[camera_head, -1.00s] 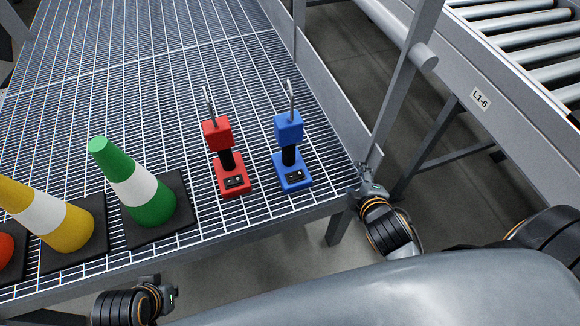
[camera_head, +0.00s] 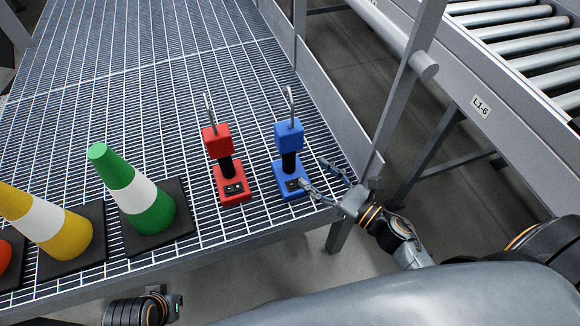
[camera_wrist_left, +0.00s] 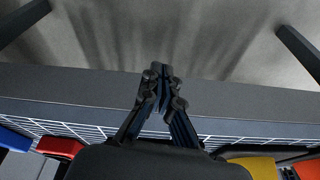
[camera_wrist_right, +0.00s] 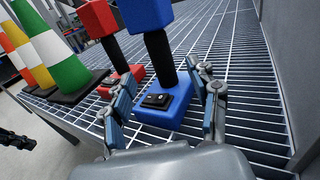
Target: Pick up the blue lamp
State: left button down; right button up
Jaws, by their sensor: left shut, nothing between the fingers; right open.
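The blue lamp (camera_head: 289,158) stands upright on the grated catwalk, near its right side. It has a blue base, a black stem, a blue block head and a thin metal piece on top. My right gripper (camera_head: 316,172) is open, close to the right of the lamp's base. In the right wrist view the lamp's base (camera_wrist_right: 164,102) shows ahead between the spread fingers (camera_wrist_right: 163,105), with no clear contact. My left gripper (camera_wrist_left: 160,72) is shut and empty, by the catwalk's front edge; in the head view its fingers are hard to see.
A red lamp (camera_head: 229,178) of the same shape stands just left of the blue one. Green (camera_head: 153,211) and yellow (camera_head: 76,239) cones stand further left on the grate (camera_head: 150,80). A metal side rail (camera_head: 335,125) runs along the right edge, with a post.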

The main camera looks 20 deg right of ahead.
aim_at(294, 157)
jog(key=x, duration=0.4)
jog(key=shift+w+a+r, duration=0.2)
jog(key=shift+w+a, duration=0.05)
jog(key=shift+w, duration=0.15)
jog(key=x, duration=0.3)
jog(key=shift+w+a+r+p, duration=0.2)
jog(key=shift+w+p, duration=0.1)
jog(key=shift+p, duration=0.1)
jog(key=shift+w+a, duration=0.2)
jog(key=shift+w, duration=0.15)
pick_arm(q)
jog(key=x, duration=0.3)
jog(key=shift+s+f, duration=0.1)
jog(key=shift+s, duration=0.2)
pick_arm(e)
grip_shut()
